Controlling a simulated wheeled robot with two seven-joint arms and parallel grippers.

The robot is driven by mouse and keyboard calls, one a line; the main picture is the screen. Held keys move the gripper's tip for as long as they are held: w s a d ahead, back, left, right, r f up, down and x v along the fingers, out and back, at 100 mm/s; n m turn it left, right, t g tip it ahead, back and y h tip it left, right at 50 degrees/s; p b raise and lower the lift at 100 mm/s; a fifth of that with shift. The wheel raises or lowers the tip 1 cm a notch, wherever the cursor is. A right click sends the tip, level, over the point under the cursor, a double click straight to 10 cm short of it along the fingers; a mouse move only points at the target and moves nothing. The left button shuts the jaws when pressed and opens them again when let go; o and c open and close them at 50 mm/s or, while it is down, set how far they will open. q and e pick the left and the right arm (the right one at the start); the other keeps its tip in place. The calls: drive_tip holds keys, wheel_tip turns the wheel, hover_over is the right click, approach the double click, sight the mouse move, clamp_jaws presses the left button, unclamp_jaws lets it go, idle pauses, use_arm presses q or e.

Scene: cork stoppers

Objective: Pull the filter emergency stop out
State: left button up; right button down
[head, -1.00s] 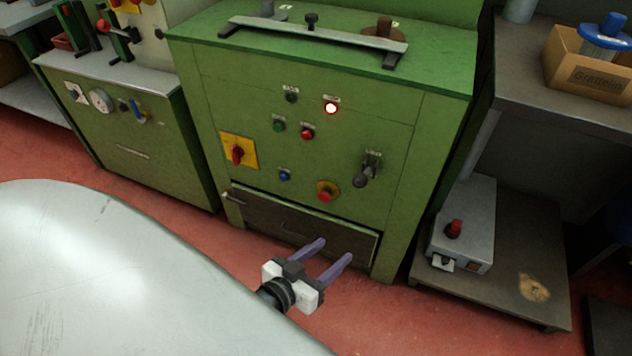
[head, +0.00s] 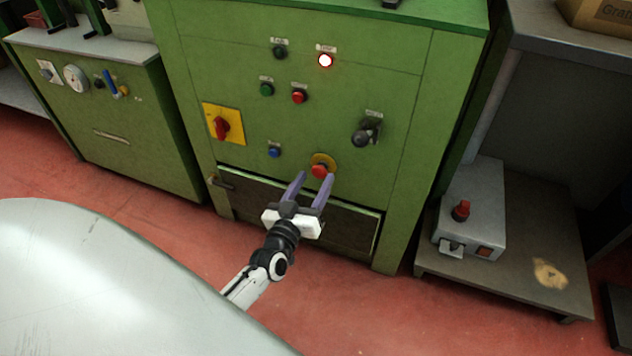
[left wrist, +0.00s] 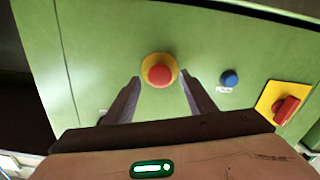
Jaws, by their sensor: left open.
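The emergency stop is a red mushroom button (head: 319,171) on a round yellow backing, low on the green cabinet's front (head: 350,85). My left gripper (head: 313,178) is open in front of the cabinet, its purple fingers reaching up toward the button. In the head view the right-hand fingertip overlaps the lower edge of the button. In the left wrist view the red button (left wrist: 160,74) lies just beyond and between the two fingertips (left wrist: 161,80). Nothing is held. Any label at this button is not readable. My right gripper is not in view.
Close by on the panel are a blue button (head: 274,152), a red rotary switch on a yellow plate (head: 222,127) and a black lever switch (head: 366,132). A drawer (head: 345,225) lies below. A grey box with a red knob (head: 470,215) stands at right.

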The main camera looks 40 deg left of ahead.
use_arm(q)
drive_tip(key=shift+x, duration=0.95)
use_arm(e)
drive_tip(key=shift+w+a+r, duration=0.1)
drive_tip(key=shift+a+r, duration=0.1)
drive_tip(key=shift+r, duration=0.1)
use_arm(q)
drive_tip(key=shift+c, duration=0.4)
clamp_jaws()
drive_tip(key=shift+s+d+r, duration=0.1)
drive_tip(key=shift+s+d, duration=0.05)
drive_tip(key=shift+s, duration=0.1)
drive_tip(key=shift+s+p, duration=0.35)
drive_tip(key=shift+p, duration=0.2)
drive_tip(key=shift+d, duration=0.15)
drive_tip(key=shift+o, duration=0.4)
unclamp_jaws()
drive_tip(key=shift+s, duration=0.15)
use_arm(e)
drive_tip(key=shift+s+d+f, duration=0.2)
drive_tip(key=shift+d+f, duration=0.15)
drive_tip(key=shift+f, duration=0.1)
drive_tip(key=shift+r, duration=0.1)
